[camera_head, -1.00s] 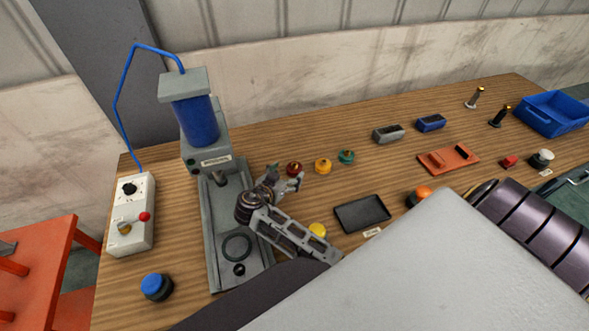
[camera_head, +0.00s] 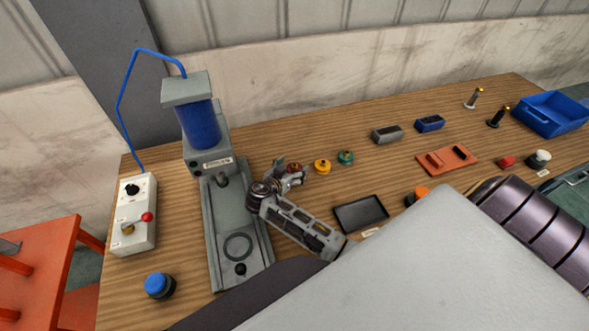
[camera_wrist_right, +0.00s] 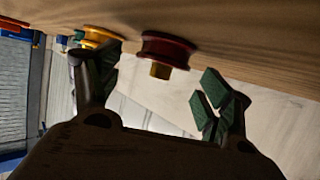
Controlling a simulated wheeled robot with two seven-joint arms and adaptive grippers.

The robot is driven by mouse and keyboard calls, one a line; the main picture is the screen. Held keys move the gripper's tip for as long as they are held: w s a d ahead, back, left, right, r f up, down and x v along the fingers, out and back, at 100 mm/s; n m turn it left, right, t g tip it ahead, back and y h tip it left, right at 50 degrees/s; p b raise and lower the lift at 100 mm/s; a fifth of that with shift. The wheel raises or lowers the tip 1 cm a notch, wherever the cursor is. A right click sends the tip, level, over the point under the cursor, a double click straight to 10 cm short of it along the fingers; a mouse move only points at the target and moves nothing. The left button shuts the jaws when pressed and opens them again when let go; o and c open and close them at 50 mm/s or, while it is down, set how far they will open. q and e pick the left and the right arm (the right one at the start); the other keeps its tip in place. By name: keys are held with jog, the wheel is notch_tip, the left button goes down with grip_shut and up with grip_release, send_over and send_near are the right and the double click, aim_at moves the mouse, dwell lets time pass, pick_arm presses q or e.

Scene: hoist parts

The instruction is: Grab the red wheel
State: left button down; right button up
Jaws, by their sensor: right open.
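The red wheel (camera_head: 295,167) lies on the wooden table beside the press, at the left end of a row with a yellow wheel (camera_head: 322,166) and a green wheel (camera_head: 346,157). My right gripper (camera_head: 290,173) is at the red wheel and partly hides it. In the right wrist view the dark red wheel (camera_wrist_right: 168,48) with its brass hub shows beyond and between the open fingers of the right gripper (camera_wrist_right: 160,82), with nothing held. The left finger overlaps the yellow wheel (camera_wrist_right: 98,35) in that view. My left gripper is not in view.
The grey press (camera_head: 215,225) with its blue cylinder stands just left of the right gripper. A black tray (camera_head: 360,213) lies to the right. A grey block (camera_head: 387,134), a blue block (camera_head: 430,123) and an orange plate (camera_head: 446,160) lie farther right.

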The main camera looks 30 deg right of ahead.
aim_at(292, 171)
dwell(0.5)
jog(key=shift+w+d, duration=0.1)
jog(key=c, duration=1.5)
jog(key=shift+r, duration=0.15)
jog(key=shift+r+b, duration=0.65)
jog(key=shift+r, duration=4.25)
